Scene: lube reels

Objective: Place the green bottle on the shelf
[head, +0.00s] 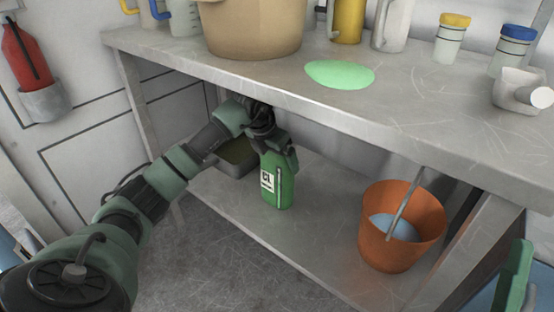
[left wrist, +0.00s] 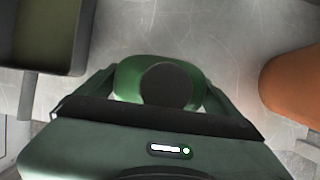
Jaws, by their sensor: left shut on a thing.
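The green bottle (head: 277,183) has a white label and is upright at the lower shelf (head: 240,206) under the workbench. Its base looks at or very near the shelf surface; I cannot tell if it bears on it. My left gripper (head: 272,143) reaches in under the bench top and is shut on the bottle's upper part. In the left wrist view the bottle (left wrist: 128,80) shows from above with its dark round cap between the two fingers of the gripper (left wrist: 155,90).
An orange bucket (head: 389,250) with a stick in it stands on the shelf to the right. A dark tray (head: 238,158) lies behind the bottle on the left. The bench top (head: 270,80) overhangs the arm. Bare shelf lies between bottle and bucket.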

